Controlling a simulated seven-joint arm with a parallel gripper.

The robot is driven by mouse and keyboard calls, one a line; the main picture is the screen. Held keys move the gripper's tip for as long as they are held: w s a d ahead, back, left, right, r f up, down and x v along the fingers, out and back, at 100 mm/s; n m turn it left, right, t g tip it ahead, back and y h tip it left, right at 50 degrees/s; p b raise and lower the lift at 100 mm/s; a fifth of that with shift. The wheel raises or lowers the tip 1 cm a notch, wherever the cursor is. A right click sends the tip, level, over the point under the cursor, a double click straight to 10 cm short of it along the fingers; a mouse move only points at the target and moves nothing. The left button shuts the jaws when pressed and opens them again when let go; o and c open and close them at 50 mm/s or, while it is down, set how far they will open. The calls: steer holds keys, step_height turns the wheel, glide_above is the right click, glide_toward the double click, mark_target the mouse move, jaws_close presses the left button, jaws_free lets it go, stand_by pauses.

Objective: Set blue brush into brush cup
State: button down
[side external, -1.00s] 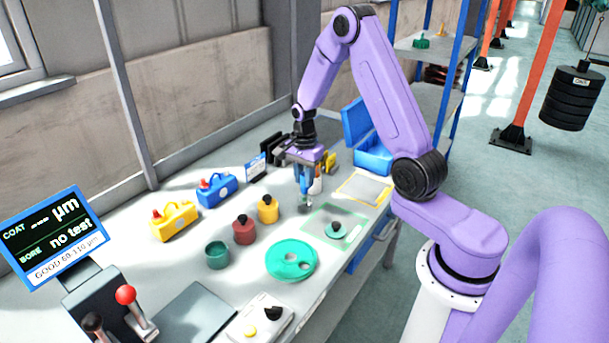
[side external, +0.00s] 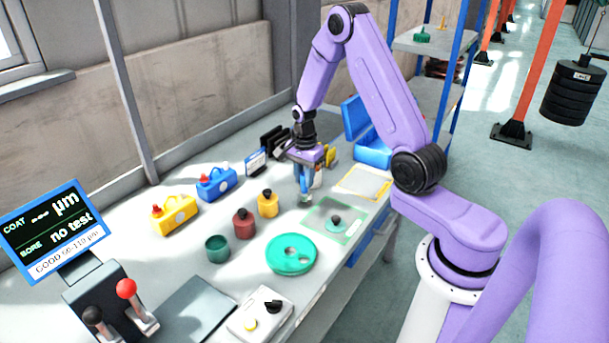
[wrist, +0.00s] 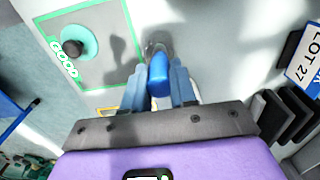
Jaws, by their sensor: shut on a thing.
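The blue brush (wrist: 158,75) is between the fingers of my gripper (wrist: 160,92), with its rounded blue handle showing in the wrist view. In the side view my gripper (side external: 304,186) is low over the bench, pointing down, its fingers shut on the brush. A small grey, shiny round thing (wrist: 157,45) shows just beyond the handle and is partly covered by it. It may be the brush cup, but I cannot tell whether the brush is inside, touching or above it.
A green-outlined mat (side external: 352,214) with a teal knobbed disc lies right of my gripper. Yellow (side external: 268,204), red (side external: 244,223) and green (side external: 217,249) pots stand to the left. Black upright plates and a LOT 27 card (wrist: 306,58) are close by. A blue open box (side external: 372,152) stands behind.

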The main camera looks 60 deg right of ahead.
steer(key=shift+c, duration=2.2)
jaws_free()
steer(key=shift+r, duration=0.1)
steer(key=shift+r, duration=4.45)
